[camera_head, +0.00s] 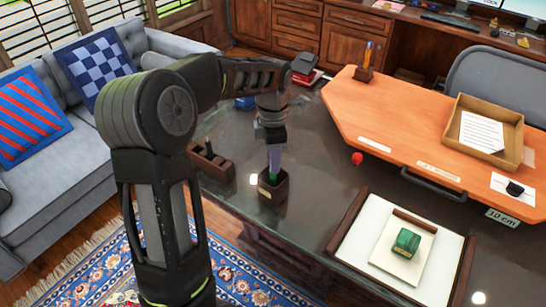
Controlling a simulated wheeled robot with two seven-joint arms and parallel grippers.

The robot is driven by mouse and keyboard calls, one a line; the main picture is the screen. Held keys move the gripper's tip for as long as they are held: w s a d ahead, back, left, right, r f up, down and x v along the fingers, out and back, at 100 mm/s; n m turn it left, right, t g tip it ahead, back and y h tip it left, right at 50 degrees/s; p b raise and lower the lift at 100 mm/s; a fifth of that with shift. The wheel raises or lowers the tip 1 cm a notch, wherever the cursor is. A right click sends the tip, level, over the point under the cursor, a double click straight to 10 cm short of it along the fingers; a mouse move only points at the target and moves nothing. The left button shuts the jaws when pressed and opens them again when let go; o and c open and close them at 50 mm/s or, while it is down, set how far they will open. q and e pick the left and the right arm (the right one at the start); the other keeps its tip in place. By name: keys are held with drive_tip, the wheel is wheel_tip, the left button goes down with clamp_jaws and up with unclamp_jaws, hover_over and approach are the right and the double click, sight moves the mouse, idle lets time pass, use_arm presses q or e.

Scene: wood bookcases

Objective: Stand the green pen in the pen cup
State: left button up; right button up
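The pen cup (272,193) is a small dark square box on the dark glossy desk top, near the middle of the view. A narrow green piece (273,176), which looks like the green pen, stands about upright at the cup's mouth. Its lower end is hidden by the cup walls. My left gripper (274,155) points down directly above the cup. Its narrow, purplish lower part meets the top of the green piece. The fingers are seen edge-on, so their gap does not show. My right gripper is out of view.
A dark brown holder (210,163) stands left of the cup, partly behind my arm. A framed white tray (358,245) with a green box (406,242) lies to the right. An orange board (400,120) carries a paper tray (455,155). A red ball (357,158) lies between.

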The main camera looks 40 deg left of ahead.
use_arm(q)
drive_tip(key=shift+o, duration=0.4)
wheel_tip(320, 180, up, 8)
idle(0.4)
idle(1.0)
